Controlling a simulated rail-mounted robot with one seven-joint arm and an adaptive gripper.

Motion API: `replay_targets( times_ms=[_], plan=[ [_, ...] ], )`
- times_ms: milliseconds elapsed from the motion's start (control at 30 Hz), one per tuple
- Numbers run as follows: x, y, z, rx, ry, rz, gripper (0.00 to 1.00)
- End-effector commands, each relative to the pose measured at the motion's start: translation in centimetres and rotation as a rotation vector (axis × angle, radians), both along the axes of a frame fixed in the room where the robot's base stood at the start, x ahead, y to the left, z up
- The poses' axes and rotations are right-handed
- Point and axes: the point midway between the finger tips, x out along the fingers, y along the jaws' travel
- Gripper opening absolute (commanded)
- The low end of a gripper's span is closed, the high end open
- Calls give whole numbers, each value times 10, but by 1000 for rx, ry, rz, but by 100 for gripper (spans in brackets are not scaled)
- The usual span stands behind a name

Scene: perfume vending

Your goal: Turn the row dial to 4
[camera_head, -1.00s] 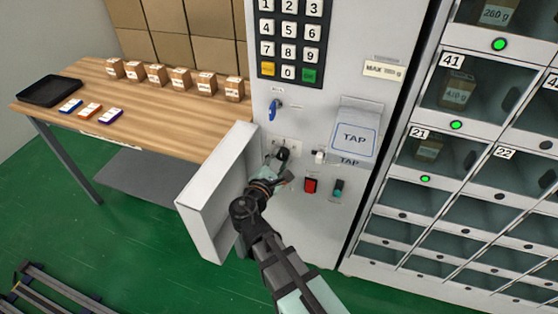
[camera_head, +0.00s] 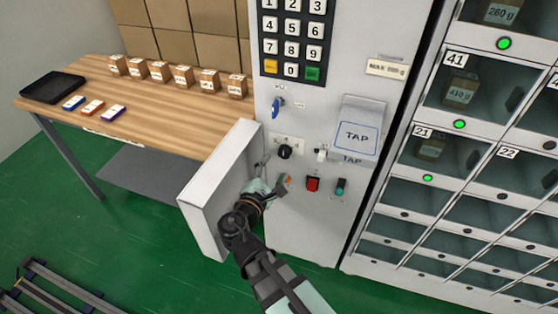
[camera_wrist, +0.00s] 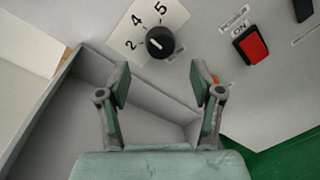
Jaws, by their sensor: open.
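The black round row dial (camera_head: 284,152) is on the grey panel, below the blue key knob. In the wrist view the dial (camera_wrist: 159,42) sits on a white plate marked 2, 4 and 5. A small pale mark shows on its face, but I cannot tell for sure which number it points to. My gripper (camera_head: 275,174) is just below the dial, apart from it. In the wrist view my gripper (camera_wrist: 160,78) is open and empty, its two fingers spread below the dial.
An open white panel door (camera_head: 222,192) juts out left of my gripper. A red switch (camera_head: 313,184) and a green switch (camera_head: 341,187) are to the right. A white lever (camera_head: 321,155) and the TAP pad (camera_head: 357,137) are right of the dial.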

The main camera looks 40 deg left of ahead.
Motion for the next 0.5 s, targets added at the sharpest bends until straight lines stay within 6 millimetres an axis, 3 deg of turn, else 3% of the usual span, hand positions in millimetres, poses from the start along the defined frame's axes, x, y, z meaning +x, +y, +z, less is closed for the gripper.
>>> replay_targets(
  times_ms=[200, 500],
  plan=[
    [-39, -10, 3, 0, 0, 3, 66],
    [-58, -14, 5, 0, -1, 1, 66]
  ],
)
